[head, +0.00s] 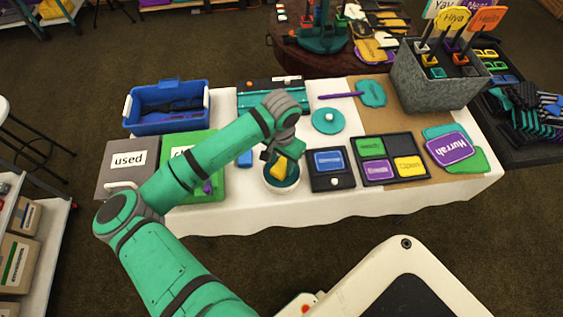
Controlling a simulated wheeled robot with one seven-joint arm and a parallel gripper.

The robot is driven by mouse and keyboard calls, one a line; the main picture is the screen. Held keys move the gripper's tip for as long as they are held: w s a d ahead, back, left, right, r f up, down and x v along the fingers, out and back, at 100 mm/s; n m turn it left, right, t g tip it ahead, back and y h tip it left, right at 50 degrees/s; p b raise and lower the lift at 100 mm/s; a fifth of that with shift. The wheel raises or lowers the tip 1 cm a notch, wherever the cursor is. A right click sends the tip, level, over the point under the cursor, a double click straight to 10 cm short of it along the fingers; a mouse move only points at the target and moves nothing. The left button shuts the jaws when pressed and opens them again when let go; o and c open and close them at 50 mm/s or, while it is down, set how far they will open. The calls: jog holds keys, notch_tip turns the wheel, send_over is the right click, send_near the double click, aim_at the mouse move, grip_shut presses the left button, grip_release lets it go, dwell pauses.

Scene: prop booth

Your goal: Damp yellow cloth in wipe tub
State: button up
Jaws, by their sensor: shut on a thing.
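The yellow cloth (279,167) is in my gripper (274,159), whose jaws are shut on it. The gripper points down over the round white tub (283,189) with a dark teal inside, near the table's front edge. The cloth shows against the tub's opening. I cannot tell whether it touches the inside. The jaws are small in this view and partly hidden by the wrist.
A grey bin labelled "used" (117,182) and a green bin (207,195) stand left of the tub. A dark tray with a blue sign (328,159) is close on its right. A teal disc (328,121) lies behind. A blue crate (152,120) stands at the back left.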

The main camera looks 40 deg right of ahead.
aim_at(282, 166)
jog(key=shift+f, duration=0.6)
dwell(1.2)
jog(key=shift+r, duration=3.6)
jog(key=shift+f, duration=3.55)
